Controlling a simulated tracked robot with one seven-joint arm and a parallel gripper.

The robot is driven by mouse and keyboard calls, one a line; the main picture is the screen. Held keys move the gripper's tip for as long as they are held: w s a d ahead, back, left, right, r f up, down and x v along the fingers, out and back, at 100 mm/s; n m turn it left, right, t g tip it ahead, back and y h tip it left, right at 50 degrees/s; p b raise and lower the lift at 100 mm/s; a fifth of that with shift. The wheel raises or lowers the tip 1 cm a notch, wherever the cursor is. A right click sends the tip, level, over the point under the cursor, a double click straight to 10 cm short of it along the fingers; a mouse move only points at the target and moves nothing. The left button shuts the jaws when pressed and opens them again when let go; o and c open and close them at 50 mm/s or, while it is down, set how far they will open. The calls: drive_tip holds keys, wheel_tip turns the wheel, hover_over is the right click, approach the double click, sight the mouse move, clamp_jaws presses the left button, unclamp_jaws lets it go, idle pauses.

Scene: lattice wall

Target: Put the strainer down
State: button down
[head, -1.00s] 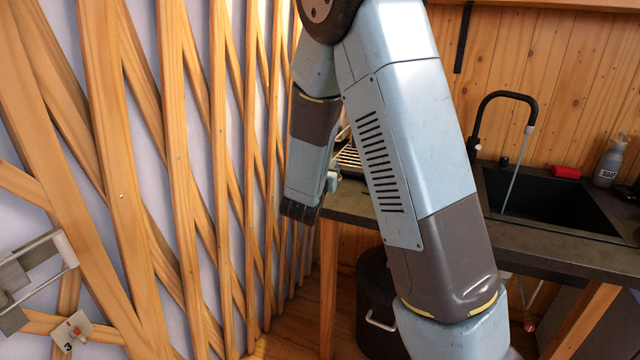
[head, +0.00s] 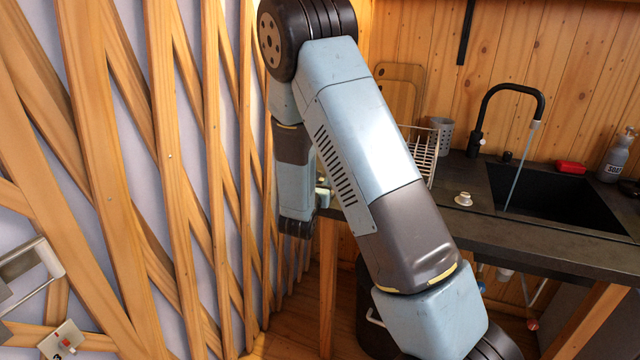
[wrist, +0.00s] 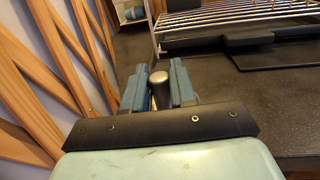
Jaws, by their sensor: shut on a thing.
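My gripper (wrist: 160,72) is shut on a silvery, rounded metal piece (wrist: 159,86), seen between its two blue fingers in the wrist view. I take this piece for the strainer's handle end; the rest of the strainer cannot be made out. In the head view my arm hides most of the gripper, and only a small part shows by the counter's left end. The dark counter (wrist: 215,98) lies to the right of the fingers in the wrist view.
A wire dish rack (head: 427,159) stands at the back of the counter (head: 480,228), beside a grey perforated cup (head: 441,133). The lattice wall (head: 178,180) is close on the left. Counter around the small item is bare.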

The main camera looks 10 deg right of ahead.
drive_tip(key=shift+f, duration=0.2)
drive_tip(key=c, duration=0.9)
unclamp_jaws()
drive_tip(key=shift+w, duration=0.1)
